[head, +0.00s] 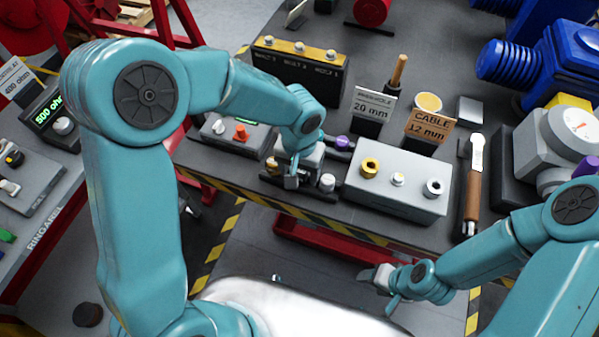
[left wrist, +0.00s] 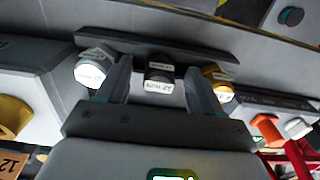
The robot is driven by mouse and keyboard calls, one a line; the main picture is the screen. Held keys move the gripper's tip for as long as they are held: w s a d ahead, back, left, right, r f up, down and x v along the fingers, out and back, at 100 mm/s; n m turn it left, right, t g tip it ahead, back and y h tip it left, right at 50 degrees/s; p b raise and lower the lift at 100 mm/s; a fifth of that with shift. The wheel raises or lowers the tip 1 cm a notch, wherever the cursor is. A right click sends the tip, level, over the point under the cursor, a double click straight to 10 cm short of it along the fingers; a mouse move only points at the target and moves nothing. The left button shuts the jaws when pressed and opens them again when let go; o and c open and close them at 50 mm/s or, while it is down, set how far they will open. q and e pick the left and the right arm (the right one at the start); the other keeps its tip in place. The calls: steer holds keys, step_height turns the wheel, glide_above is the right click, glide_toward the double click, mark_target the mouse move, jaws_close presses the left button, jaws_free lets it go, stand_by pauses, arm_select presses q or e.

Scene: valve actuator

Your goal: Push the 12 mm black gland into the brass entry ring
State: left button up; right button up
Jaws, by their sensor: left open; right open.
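The black gland (left wrist: 158,76) with a white 12 mm label sits in a dark rack between a white-capped gland (left wrist: 90,72) and a brass gland (left wrist: 219,84) in the left wrist view. My left gripper (left wrist: 157,88) is open, with one finger on each side of the black gland; I cannot tell whether they touch it. In the head view my left gripper (head: 292,178) is low over the rack and hides the black gland. The brass entry ring (head: 369,167) is on top of the grey box (head: 395,200), right of the rack. My right gripper (head: 381,288) is open and empty in front of the bench.
Two other entries, a small pale one (head: 398,180) and a steel one (head: 433,188), share the box top. Behind stand a 20 mm sign (head: 374,106) and a CABLE 12 mm sign (head: 430,127). A wooden-handled tool (head: 472,195) lies right of the box.

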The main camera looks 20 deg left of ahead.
arm_select(q)
steer(key=shift+w, duration=0.15)
steer(key=c, duration=1.1)
steer(key=shift+c, duration=0.2)
steer(key=shift+r, duration=0.1)
